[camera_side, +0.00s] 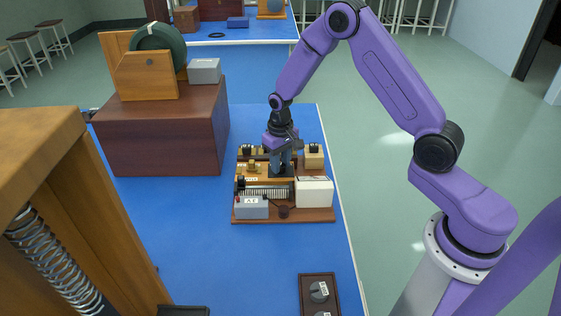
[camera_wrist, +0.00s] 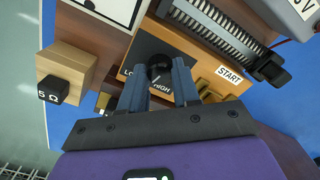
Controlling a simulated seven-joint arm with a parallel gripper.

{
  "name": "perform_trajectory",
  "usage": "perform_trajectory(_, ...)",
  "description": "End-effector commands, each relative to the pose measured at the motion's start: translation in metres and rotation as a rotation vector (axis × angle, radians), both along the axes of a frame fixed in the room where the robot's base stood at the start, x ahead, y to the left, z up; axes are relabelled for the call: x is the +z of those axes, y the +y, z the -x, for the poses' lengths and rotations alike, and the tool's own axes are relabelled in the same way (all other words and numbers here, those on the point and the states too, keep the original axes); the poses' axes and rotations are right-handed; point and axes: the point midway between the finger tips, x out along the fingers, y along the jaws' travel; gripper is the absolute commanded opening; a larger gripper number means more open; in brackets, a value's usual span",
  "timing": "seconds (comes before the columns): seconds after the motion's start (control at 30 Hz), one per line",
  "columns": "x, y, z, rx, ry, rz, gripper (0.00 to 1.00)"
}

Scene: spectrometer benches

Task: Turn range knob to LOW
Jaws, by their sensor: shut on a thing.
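The range knob (camera_wrist: 159,68) is a round black knob on a black plate, between the labels LOW on the left and HIGH on the right in the wrist view. The LOW label is partly covered by a finger. My gripper (camera_wrist: 160,84) has one blue-grey finger on each side of the knob and is shut on it. In the side view my gripper (camera_side: 281,168) reaches straight down onto the back middle of the instrument board (camera_side: 312,217) and hides the knob. I cannot clearly tell which way the knob points.
A wooden block with a black 5 Ω end (camera_wrist: 62,80) sits left of the knob; a START label (camera_wrist: 229,76) and coil (camera_wrist: 225,30) lie to the right. A white meter box (camera_side: 314,192) and grey battery box (camera_side: 251,207) stand at the board's front.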

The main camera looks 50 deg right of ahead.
Motion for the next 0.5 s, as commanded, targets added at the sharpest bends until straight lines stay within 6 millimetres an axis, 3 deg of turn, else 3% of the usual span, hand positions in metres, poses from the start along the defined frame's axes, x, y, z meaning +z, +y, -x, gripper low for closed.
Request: perform_trajectory(0.5,0.0008,0.0,0.0002,-0.316,0.001,0.0,0.01)
